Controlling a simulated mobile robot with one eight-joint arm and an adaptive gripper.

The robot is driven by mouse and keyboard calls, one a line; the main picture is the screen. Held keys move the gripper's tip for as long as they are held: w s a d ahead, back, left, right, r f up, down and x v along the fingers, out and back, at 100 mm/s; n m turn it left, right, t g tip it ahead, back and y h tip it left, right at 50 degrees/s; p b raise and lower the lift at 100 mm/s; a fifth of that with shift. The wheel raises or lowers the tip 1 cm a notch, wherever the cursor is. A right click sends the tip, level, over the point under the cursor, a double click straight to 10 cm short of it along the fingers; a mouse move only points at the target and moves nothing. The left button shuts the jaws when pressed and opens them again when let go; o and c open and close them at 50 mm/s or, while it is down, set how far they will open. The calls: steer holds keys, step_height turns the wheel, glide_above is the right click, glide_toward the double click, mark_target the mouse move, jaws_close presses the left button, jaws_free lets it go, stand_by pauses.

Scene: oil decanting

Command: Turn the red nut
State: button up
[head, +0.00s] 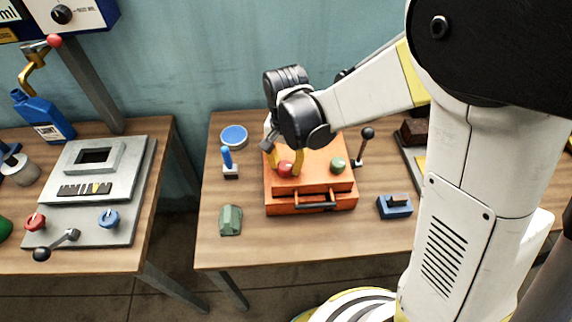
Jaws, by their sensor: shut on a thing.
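The red nut (285,169) sits on top of the orange box (312,205) on the right-hand table, towards the left of its top face. My gripper (285,162) reaches down from above, with its yellow fingers on either side of the red nut. The gripper is shut on the nut. The fingers and wrist hide part of the nut and the back of the box.
A green knob (338,165) stands right of the nut on the same box. A black-knobbed lever (363,148) is at the right, a blue switch (395,206) at the front right. A blue-handled toggle (229,162), a blue lid (234,136) and a green block (231,220) are left.

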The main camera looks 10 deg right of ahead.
steer(key=n, duration=0.4)
steer(key=shift+f+n+b, duration=0.1)
steer(key=shift+n+b, duration=0.2)
steer(key=shift+b, duration=0.1)
steer(key=n, duration=0.5)
steer(key=shift+a+n+b, duration=0.1)
steer(key=shift+n+b, duration=0.2)
steer(key=shift+b, duration=0.05)
steer(key=n, duration=0.5)
steer(key=shift+s, duration=0.1)
steer(key=n, duration=0.5)
steer(key=shift+a+b, duration=0.1)
steer(key=shift+b, duration=0.25)
steer(key=o, duration=1.2)
